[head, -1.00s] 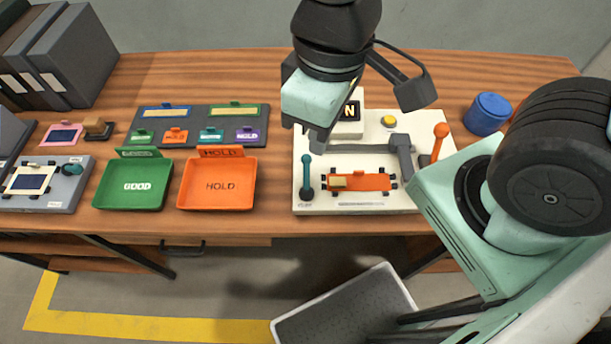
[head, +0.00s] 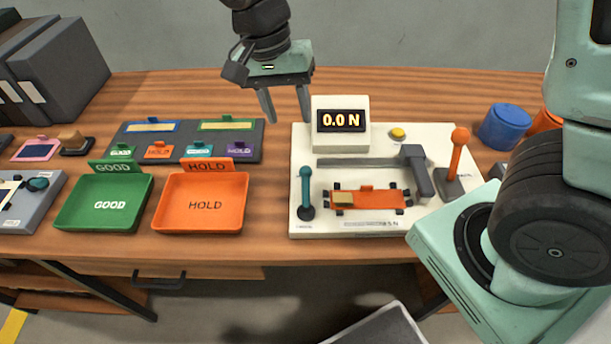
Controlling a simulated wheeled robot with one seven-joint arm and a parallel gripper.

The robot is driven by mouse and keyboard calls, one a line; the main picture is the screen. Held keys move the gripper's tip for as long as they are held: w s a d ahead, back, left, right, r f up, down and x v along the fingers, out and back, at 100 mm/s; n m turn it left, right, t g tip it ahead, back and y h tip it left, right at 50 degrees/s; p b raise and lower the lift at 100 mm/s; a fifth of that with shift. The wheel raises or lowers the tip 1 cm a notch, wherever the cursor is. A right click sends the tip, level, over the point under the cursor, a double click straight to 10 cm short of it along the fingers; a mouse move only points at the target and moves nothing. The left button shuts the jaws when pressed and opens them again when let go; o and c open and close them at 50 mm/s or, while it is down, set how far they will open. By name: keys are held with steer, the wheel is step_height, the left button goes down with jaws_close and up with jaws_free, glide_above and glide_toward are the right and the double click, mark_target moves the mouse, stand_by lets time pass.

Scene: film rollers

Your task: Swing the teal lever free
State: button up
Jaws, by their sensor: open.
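The teal lever (head: 306,192) stands upright at the left side of the white test fixture (head: 420,226), its knob up and its dark pivot at the base. Beside it on the fixture lies an orange piece (head: 376,199) with a tan block at its left end, between small dark posts. My gripper (head: 287,119) is open and empty. It hangs in the air above and behind the lever, left of the display box, with its two fingers pointing down, apart from everything.
The display box (head: 342,139) reads 0.0 N. An orange-knobbed lever (head: 457,155), a grey slide arm (head: 415,172) and a yellow button (head: 397,134) are on the fixture. Green (head: 66,222) and orange (head: 163,224) trays stand left. A blue round container (head: 503,128) stands right.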

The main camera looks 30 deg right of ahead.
mark_target(304, 168)
steer(key=f, duration=0.5)
steer(key=s+d+f, duration=0.1)
steer(key=f, duration=0.4)
steer(key=s+d+f, duration=0.1)
steer(key=f, duration=0.5)
steer(key=shift+d, duration=0.25)
jaws_close()
